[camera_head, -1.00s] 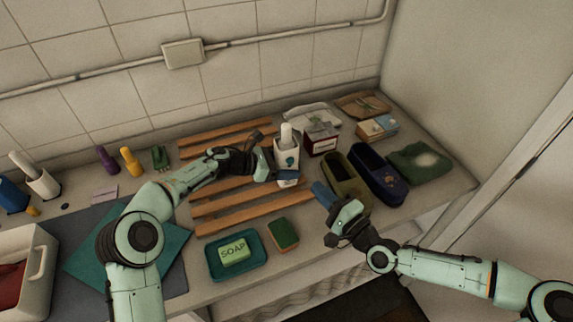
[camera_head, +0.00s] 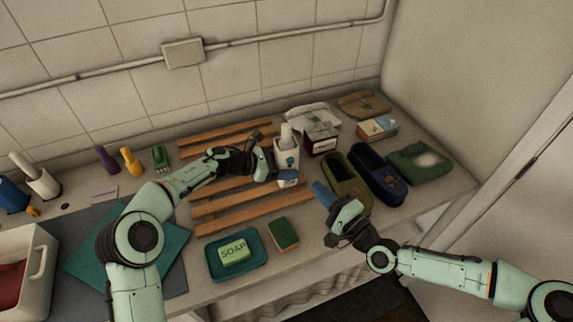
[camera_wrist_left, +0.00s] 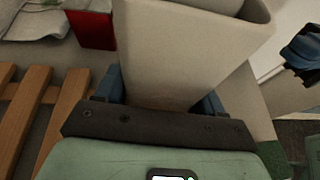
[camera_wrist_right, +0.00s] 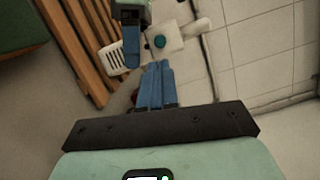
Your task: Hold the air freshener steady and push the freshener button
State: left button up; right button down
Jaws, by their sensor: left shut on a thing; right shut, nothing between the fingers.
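The white air freshener (camera_head: 288,152), with a teal mark on its front, stands upright at the right end of the wooden slats. My left gripper (camera_head: 276,172) is shut on its body from the left. In the left wrist view the pale, tapered body (camera_wrist_left: 180,50) sits between the blue fingers. My right gripper (camera_head: 320,192) is shut and empty, apart from the freshener, to its lower right in the head view. In the right wrist view its blue fingertips (camera_wrist_right: 155,75) point toward the freshener (camera_wrist_right: 168,38).
An olive shoe (camera_head: 343,176) and a navy shoe (camera_head: 377,172) stand right of the freshener. A red and white box (camera_head: 321,140) is behind them. A soap dish (camera_head: 258,264) and a green sponge (camera_head: 283,233) lie in front. Wooden slats (camera_head: 235,205) lie under my left arm.

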aim_at(290, 161)
jog(key=w+a+f+m+h, duration=0.35)
jog(key=a+m+h, duration=0.35)
jog(key=m, duration=0.4)
jog(key=s+d+r+m+g+h, duration=0.1)
jog(key=s+r+m+h, duration=0.15)
jog(key=m+h, duration=0.3)
jog(key=s+d+r+m+h, duration=0.2)
jog(key=s+m+h, duration=0.25)
jog(key=m, duration=0.25)
jog(key=w+a, duration=0.3)
jog(key=w, duration=0.6)
jog(key=shift+g+h, duration=0.3)
jog(key=shift+h, duration=0.1)
jog(key=shift+w+a+n, duration=0.1)
jog(key=shift+n, duration=0.15)
dwell(0.8)
